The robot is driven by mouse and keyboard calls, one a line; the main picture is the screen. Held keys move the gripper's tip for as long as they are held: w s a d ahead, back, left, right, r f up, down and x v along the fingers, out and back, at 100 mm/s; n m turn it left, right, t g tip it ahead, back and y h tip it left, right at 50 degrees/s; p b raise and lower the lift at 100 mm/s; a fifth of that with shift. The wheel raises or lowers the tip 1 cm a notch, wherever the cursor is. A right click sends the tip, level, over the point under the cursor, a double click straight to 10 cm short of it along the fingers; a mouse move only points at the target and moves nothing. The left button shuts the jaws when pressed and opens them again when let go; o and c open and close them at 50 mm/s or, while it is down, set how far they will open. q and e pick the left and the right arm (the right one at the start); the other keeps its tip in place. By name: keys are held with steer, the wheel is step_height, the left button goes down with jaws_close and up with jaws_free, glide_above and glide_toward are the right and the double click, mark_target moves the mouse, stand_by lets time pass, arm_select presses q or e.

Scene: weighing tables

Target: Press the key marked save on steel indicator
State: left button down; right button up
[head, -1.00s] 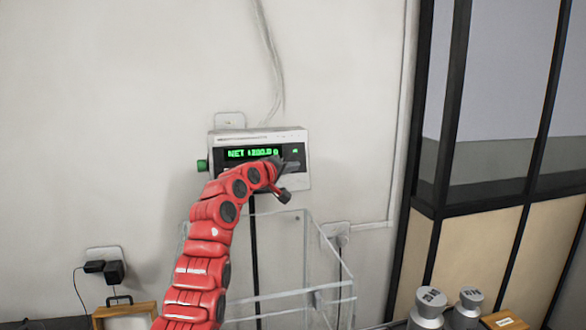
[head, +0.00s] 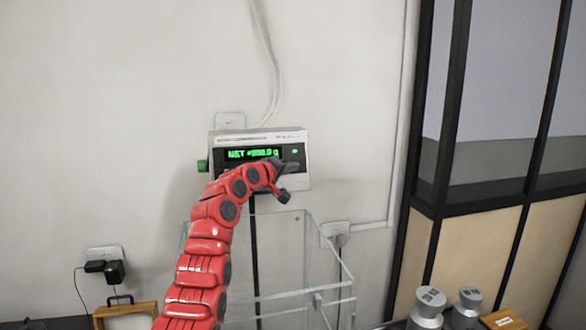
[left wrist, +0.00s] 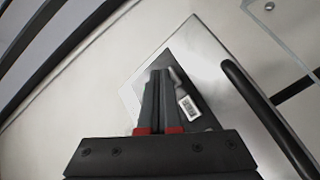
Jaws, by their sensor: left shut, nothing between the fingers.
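The steel indicator (head: 301,146) is mounted on the wall, with a lit green display (head: 252,153) reading NET and blurred digits, and a green knob on its left side. My left gripper (head: 292,167) is at the lower right of its front face, fingers shut and empty. The arm hides much of the lower panel. In the left wrist view the shut fingers (left wrist: 160,75) reach the indicator's dark panel, beside a light key with small dark marks (left wrist: 188,106) that I cannot read. I cannot tell whether the fingertips touch. My right gripper is out of view.
A clear-walled box (head: 300,294) stands below the indicator. Steel weights (head: 428,306) and a small wooden block (head: 503,322) are at the lower right. A wooden-framed case (head: 97,316) is at the lower left. A dark-framed partition (head: 437,190) rises on the right.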

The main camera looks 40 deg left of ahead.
arm_select(q)
steer(key=shift+w+a+f, duration=0.1)
steer(key=shift+w+a, duration=0.1)
steer(key=shift+a, duration=0.1)
stand_by(0.4)
steer(key=shift+d, duration=0.1)
steer(key=shift+s+d+r+b, duration=0.2)
steer(key=shift+s+d+b, duration=0.2)
steer(key=shift+s+d, duration=0.1)
stand_by(0.4)
steer(key=shift+s+d+r+b, duration=0.35)
steer(key=shift+s+d+b, duration=0.25)
steer(key=shift+s+d, duration=0.25)
steer(key=shift+s+d+r+b, duration=0.35)
steer(key=shift+s+d+b, duration=0.3)
steer(key=shift+d, duration=0.3)
